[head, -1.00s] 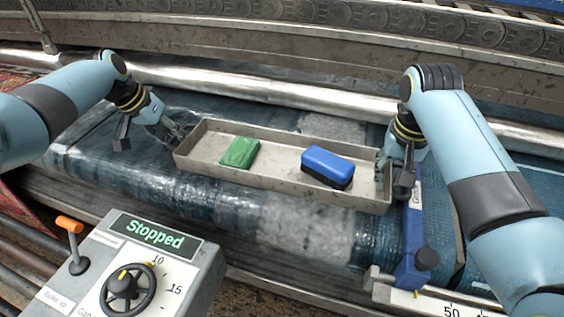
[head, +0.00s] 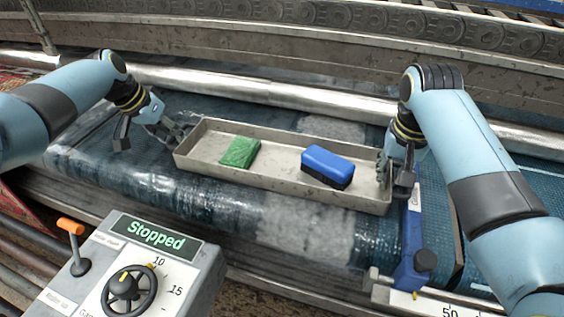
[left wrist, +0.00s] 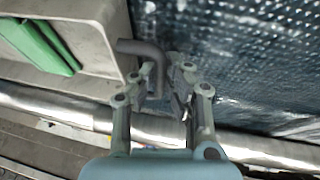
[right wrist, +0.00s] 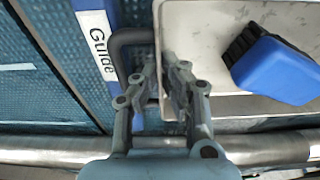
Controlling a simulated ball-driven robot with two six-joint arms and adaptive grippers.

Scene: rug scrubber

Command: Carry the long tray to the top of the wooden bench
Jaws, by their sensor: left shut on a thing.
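The long tray (head: 290,187) is a shallow grey metal box lying level over the blue wet rug, with a dark handle at each end. A green block (head: 240,152) and a blue brush with black bristles (head: 327,166) lie in it. My left gripper (head: 180,132) is at the tray's left end, shut on the dark handle (left wrist: 140,48). My right gripper (head: 384,166) is at the right end, its fingers close together by the handle (right wrist: 122,50) and end wall; its grip is unclear. I see no wooden bench.
A blue guide post (head: 413,235) stands close to the tray's right end. A control box (head: 190,270) reading "Stopped", with an orange lever (head: 70,225), stands in front at left. A metal roller (head: 260,83) runs behind the tray.

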